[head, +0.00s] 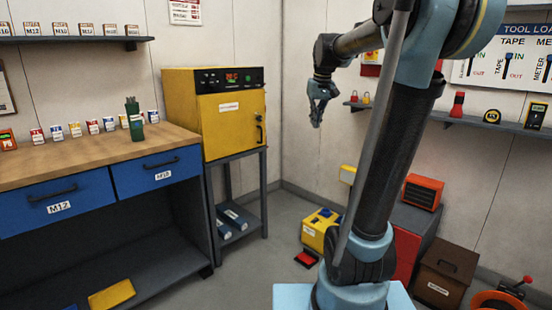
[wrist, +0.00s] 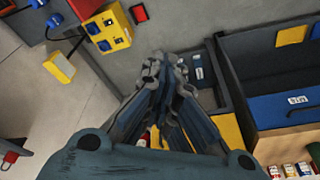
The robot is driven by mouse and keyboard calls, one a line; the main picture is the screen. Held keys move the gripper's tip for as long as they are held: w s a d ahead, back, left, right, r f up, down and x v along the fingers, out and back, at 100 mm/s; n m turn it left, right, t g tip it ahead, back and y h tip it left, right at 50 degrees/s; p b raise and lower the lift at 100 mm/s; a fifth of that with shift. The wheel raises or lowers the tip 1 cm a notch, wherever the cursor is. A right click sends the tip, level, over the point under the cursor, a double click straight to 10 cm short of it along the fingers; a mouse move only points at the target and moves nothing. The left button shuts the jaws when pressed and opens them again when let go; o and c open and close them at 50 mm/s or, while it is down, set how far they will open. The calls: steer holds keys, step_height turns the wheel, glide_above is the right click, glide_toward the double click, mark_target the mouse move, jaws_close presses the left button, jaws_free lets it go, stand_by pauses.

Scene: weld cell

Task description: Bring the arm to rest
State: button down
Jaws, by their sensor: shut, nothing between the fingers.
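My gripper (head: 318,101) hangs in the air in the middle of the head view, pointing down, in front of the back wall near the room's corner. Its fingers are shut with nothing between them. In the wrist view my gripper (wrist: 160,62) shows its fingertips drawn together above the floor. My arm is raised and bent, its links filling the right of the head view. The gripper touches nothing that I can see.
A yellow oven (head: 230,110) on a grey stand is left of my gripper. A workbench (head: 90,157) with blue drawers stands at the left. A yellow box (head: 318,235) is on the floor. A wall shelf (head: 470,121) is at the right. Open floor lies between.

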steer(key=s+d+f+m, duration=0.1)
steer(key=s+d+f, duration=0.1)
steer(key=s+f, duration=1.1)
steer(key=s+d+f+m, duration=0.1)
steer(key=s+d+f, duration=0.1)
steer(key=s+f, duration=1.1)
steer(key=s, duration=0.3)
steer(key=shift+s+f+g+h, duration=0.2)
steer(key=shift+s+g+h, duration=0.1)
steer(key=shift+s+h, duration=0.1)
steer(key=shift+d, duration=0.1)
steer(key=shift+w+f, duration=0.2)
steer(key=shift+w, duration=0.25)
steer(key=c, duration=2.4)
jaws_free()
